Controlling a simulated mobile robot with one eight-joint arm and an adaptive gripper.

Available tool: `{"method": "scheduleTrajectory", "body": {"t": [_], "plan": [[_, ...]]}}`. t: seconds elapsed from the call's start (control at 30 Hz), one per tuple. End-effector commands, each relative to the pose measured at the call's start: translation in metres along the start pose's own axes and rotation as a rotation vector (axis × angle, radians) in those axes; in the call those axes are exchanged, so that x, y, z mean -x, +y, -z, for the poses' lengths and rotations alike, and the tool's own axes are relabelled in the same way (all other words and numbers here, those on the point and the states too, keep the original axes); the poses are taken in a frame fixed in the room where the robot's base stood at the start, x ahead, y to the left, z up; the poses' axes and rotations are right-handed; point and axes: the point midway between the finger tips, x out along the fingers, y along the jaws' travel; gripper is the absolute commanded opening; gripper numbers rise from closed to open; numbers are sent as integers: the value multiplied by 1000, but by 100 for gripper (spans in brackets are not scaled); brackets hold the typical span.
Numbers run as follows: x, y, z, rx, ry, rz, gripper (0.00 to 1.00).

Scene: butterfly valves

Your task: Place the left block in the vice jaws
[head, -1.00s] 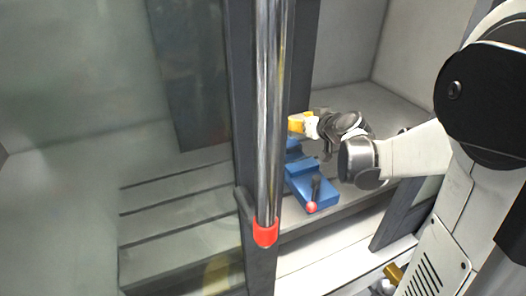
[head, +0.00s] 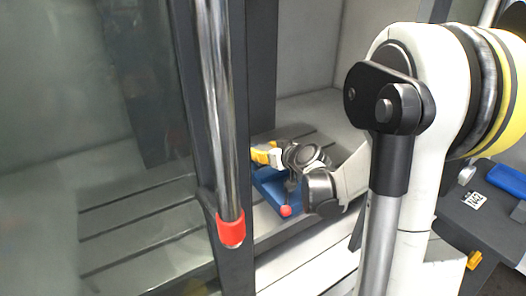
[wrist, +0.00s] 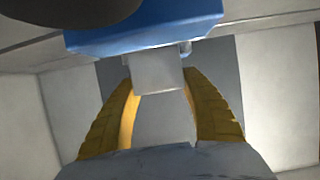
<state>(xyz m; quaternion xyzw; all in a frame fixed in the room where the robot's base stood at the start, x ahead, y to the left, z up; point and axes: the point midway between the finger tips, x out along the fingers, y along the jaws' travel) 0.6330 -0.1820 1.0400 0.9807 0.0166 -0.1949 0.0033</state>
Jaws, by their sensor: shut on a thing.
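The blue vice (head: 274,193) sits on the slotted machine table, with a red-knobbed handle (head: 286,211) at its near end. My gripper (head: 263,155), with yellow fingers, is over the vice's far part and hides some of it. In the wrist view, my gripper (wrist: 157,74) is shut on a small light grey block (wrist: 155,76), held near the fingertips. The vice's blue body (wrist: 145,38) fills the top of that view, right by the block's far end. I cannot tell whether block and vice touch. The jaw opening is hidden.
A dark door frame (head: 205,130) and a steel bar with a red end (head: 230,231) stand left of the vice. The slotted table (head: 140,205) is bare at left. A dark side table (head: 478,222) bearing a blue item (head: 508,180) stands at the right.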

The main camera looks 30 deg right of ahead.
Motion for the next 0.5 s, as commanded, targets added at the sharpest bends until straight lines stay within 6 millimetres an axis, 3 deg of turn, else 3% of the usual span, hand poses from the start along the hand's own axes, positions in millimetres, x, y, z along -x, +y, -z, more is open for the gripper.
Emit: {"method": "scheduleTrajectory", "body": {"t": [0.5], "plan": [[-5, 0, -11, 0, 0, 0, 11]]}}
